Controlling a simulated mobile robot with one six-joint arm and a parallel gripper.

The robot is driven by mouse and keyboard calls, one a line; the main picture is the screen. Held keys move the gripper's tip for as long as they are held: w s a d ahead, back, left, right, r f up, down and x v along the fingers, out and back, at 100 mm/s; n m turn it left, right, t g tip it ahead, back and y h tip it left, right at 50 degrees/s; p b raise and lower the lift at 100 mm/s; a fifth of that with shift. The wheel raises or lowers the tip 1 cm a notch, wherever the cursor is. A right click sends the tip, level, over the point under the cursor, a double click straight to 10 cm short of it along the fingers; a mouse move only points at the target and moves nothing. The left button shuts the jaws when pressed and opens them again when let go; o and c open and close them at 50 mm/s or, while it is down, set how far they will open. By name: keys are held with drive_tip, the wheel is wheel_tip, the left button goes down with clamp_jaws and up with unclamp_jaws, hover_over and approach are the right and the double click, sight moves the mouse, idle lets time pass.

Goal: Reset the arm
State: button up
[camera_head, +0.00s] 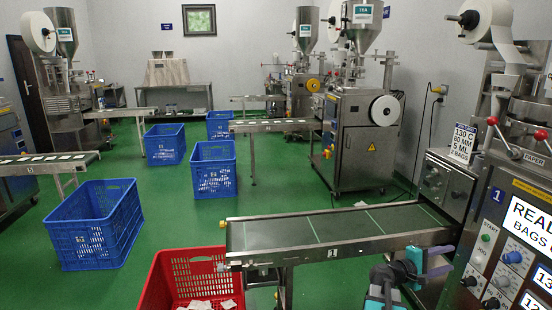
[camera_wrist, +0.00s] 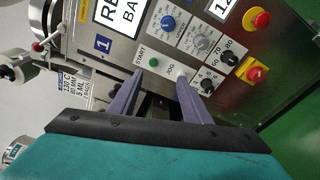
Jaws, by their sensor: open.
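My gripper (camera_head: 410,272) shows at the lower right of the head view, teal and purple, beside the near conveyor and left of the machine 1 control panel (camera_head: 511,238). In the wrist view its two purple fingers (camera_wrist: 159,84) are spread apart with nothing held between them. Ahead of the fingertips, the control panel (camera_wrist: 175,62) carries a green start button (camera_wrist: 153,62), a jog control, blue and grey knobs and a red-and-yellow switch (camera_wrist: 254,73). I cannot tell whether the fingers touch the panel.
The near conveyor (camera_head: 340,232) runs left from machine 1. A red crate (camera_head: 170,268) with white bags stands at its left end. Several blue crates (camera_head: 98,225) stand on the green floor. More packing machines (camera_head: 362,135) stand behind. A red emergency button (camera_wrist: 257,20) sits on the panel.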

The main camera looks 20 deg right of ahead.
drive_tip(key=w+a+f+n+t+y+p, duration=0.2)
drive_tip(key=w+a+f+n+t+p, duration=0.15)
drive_tip(key=w+a+f, duration=0.55)
drive_tip(key=w+a+f+y+p, duration=0.1)
drive_tip(key=a+f+y+p, duration=0.15)
drive_tip(key=a+f, duration=0.55)
drive_tip(key=w+a+f+y+p, duration=0.1)
drive_tip(key=a+f+y+p, duration=0.15)
drive_tip(key=a, duration=0.95)
drive_tip(key=s+a+f+m+g+y+p, duration=0.1)
drive_tip(key=s+a+f, duration=0.4)
drive_tip(key=a, duration=0.6)
drive_tip(key=s+a+f+m+g+y+p, duration=0.2)
drive_tip(key=s+a+f+y, duration=0.3)
drive_tip(key=s+a, duration=0.5)
drive_tip(key=s+a+f+m+g+y+p, duration=0.1)
drive_tip(key=s+a+f+m+g+y, duration=0.1)
drive_tip(key=s+a, duration=0.5)
drive_tip(key=a+f+g+y, duration=0.1)
drive_tip(key=a+f+y, duration=0.1)
drive_tip(key=a, duration=0.3)
drive_tip(key=shift+s+a+f+y+p, duration=0.2)
drive_tip(key=shift+a+f+y+p, duration=0.15)
drive_tip(key=shift+f, duration=0.25)
drive_tip(key=shift+g, duration=0.25)
drive_tip(key=shift+c, duration=0.5)
